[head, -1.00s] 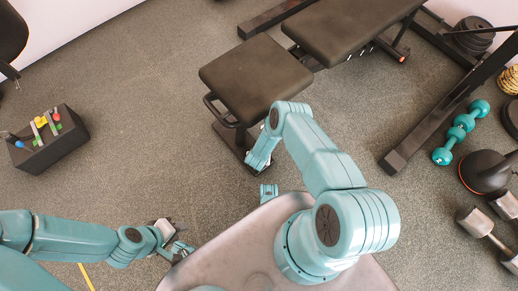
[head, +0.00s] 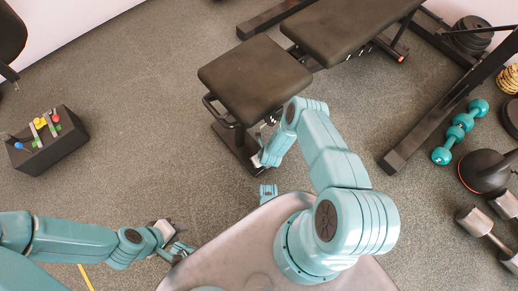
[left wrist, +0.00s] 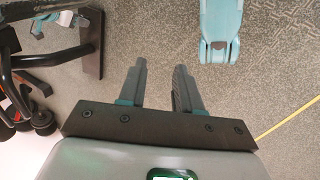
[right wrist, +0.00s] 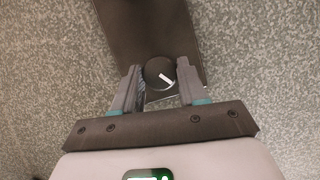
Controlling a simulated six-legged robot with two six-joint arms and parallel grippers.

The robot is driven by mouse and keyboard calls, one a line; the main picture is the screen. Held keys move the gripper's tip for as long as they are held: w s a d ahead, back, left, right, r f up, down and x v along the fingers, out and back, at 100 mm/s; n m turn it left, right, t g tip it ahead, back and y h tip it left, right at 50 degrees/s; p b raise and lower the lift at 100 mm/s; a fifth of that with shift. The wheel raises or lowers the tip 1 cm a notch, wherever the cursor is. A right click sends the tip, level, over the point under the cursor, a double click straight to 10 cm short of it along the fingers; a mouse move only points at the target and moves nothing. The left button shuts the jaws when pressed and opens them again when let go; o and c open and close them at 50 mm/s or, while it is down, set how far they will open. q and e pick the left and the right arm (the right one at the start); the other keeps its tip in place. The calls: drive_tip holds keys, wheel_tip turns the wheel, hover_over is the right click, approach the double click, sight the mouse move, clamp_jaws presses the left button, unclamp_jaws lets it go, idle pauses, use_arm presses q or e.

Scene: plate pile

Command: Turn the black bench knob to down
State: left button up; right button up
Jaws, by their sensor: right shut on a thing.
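The black bench knob (right wrist: 155,68) is round and has a short white mark that slants to the lower right in the right wrist view. My right gripper (right wrist: 158,82) is shut on it, with one finger on each side. In the head view, my right gripper (head: 258,160) is low beside the front end of the black bench (head: 255,80), and the knob cannot be made out there. My left gripper (left wrist: 157,80) is open and empty above the floor. It also shows in the head view (head: 182,250), at the lower left, away from the bench.
A black box with coloured levers (head: 45,145) stands on the floor at the left. Teal dumbbells (head: 460,130), a kettlebell (head: 487,175) and grey dumbbells (head: 480,225) lie at the right. The floor between the box and the bench is clear.

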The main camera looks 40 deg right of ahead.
drive_tip(key=shift+w+d+f+n+y+b, duration=0.15)
drive_tip(key=shift+n+y+b, duration=0.35)
drive_tip(key=shift+n, duration=0.4)
drive_tip(key=n+y+b, duration=0.1)
drive_tip(key=n+b, duration=0.2)
drive_tip(key=b, duration=0.1)
drive_tip(key=shift+f+n, duration=0.15)
drive_tip(key=shift+n, duration=0.25)
drive_tip(key=n+y+b, duration=0.1)
drive_tip(key=n+b, duration=0.1)
drive_tip(key=b, duration=0.3)
drive_tip(key=shift+w+n+g, duration=0.1)
drive_tip(key=shift+n+g, duration=0.3)
use_arm(q)
drive_tip(key=w+a+f+t, duration=0.1)
drive_tip(key=w+f, duration=0.4)
drive_tip(key=f, duration=0.5)
drive_tip(key=shift+w+a+f+t+y, duration=0.2)
drive_tip(key=shift+w+a+t+y, duration=0.15)
drive_tip(key=shift+t, duration=0.25)
use_arm(e)
drive_tip(key=shift+r+n+y, duration=0.3)
drive_tip(key=shift+r+n, duration=0.05)
drive_tip(key=shift+n, duration=0.35)
use_arm(q)
drive_tip(key=shift+b, duration=0.3)
use_arm(e)
drive_tip(key=shift+d, duration=0.1)
